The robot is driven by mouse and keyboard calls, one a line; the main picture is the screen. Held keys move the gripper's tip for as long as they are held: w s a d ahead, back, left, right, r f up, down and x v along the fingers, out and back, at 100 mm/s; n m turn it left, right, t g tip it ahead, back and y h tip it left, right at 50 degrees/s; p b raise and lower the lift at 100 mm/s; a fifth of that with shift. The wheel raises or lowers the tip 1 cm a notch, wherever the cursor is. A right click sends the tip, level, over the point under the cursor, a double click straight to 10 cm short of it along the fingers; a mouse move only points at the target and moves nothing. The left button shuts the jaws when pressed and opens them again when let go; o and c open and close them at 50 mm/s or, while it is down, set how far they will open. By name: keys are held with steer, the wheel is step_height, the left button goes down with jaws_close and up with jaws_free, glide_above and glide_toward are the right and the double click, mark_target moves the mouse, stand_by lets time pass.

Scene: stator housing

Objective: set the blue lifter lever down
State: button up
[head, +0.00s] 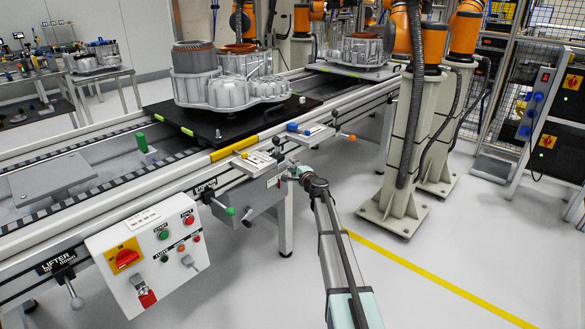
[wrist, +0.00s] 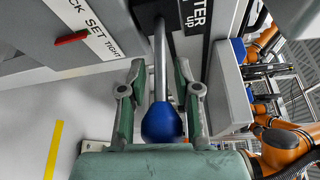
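The blue lifter lever shows in the wrist view: its blue knob (wrist: 162,123) lies close to the palm, between the fingers, and its metal rod (wrist: 160,60) runs away toward the grey housing, beside a black "LIFTER UP" label (wrist: 194,14). My gripper (wrist: 160,75) straddles the lever, one finger on each side. Gaps show between the fingertips and the rod; whether the fingers press on the knob is unclear. In the head view my gripper (head: 291,173) is at the conveyor's front side, and I cannot make out the lever there.
A "TIGHT" label (wrist: 96,36) and a red lever (wrist: 72,38) are left of the rod. A green-knobbed lever (head: 231,211) and a control box (head: 150,255) stand left of my gripper. The stator housing (head: 225,80) sits on the conveyor. Open floor lies right.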

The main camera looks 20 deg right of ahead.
stand_by(0.3)
steer(key=s+d, duration=0.1)
steer(key=s, duration=1)
steer(key=shift+s+d+r, duration=0.25)
steer(key=shift+s+r, duration=0.15)
steer(key=shift+r, duration=0.05)
